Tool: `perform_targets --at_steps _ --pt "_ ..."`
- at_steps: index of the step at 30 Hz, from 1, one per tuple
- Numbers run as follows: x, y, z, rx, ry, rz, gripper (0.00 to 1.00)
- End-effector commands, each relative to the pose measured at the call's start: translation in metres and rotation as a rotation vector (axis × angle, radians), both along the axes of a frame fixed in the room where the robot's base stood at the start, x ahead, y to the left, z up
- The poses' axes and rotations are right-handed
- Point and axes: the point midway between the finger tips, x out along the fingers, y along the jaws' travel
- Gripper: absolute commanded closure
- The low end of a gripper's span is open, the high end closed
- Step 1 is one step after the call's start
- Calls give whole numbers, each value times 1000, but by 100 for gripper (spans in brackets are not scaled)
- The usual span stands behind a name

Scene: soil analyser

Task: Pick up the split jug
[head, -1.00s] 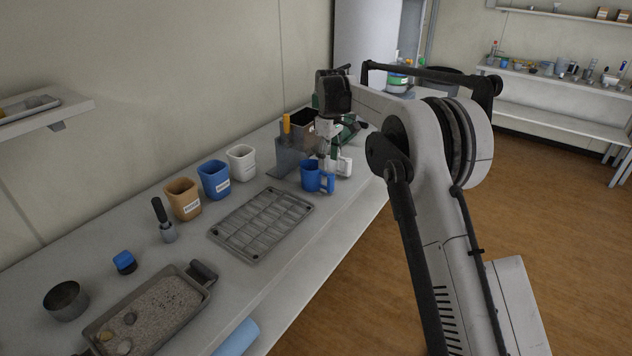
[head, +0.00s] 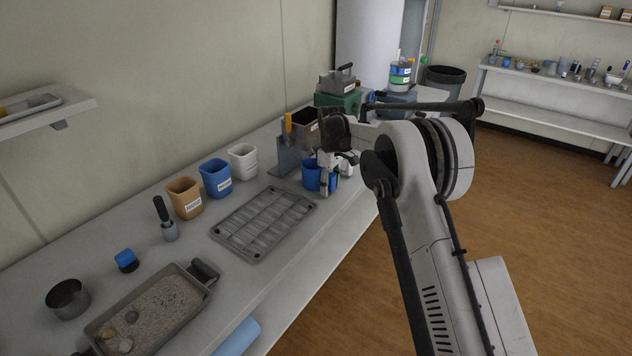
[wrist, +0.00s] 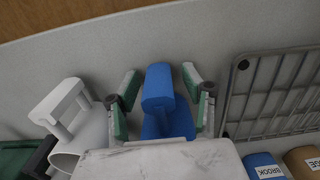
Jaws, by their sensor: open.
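A blue jug (head: 311,176) stands on the bench, and a white jug (head: 346,168) stands just behind it at the right. I cannot read a label on either to tell which is the split jug. My gripper (head: 327,187) is open and low at the blue jug's handle side. In the wrist view the blue jug's handle (wrist: 158,84) lies between the two open fingers, with gaps on both sides. The palm hides part of the blue jug's body. The white jug (wrist: 66,108) lies left of the fingers, close to the left one.
A grey rack (head: 262,222) lies in front of the jugs. White, blue and tan cups (head: 184,198) line the wall side. A metal holder (head: 291,155) stands behind the blue jug. A tray of soil (head: 150,310) sits at the near end.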

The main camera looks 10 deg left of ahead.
Motion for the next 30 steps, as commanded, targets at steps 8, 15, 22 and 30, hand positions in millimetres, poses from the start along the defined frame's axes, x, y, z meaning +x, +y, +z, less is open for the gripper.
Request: perform_targets --at_steps 8,15,22,30 --pt "0 0 0 0 0 0 69" --pt "0 0 0 0 0 0 100" --pt "0 0 1 0 0 0 100" --pt "0 0 5 0 0 0 100"
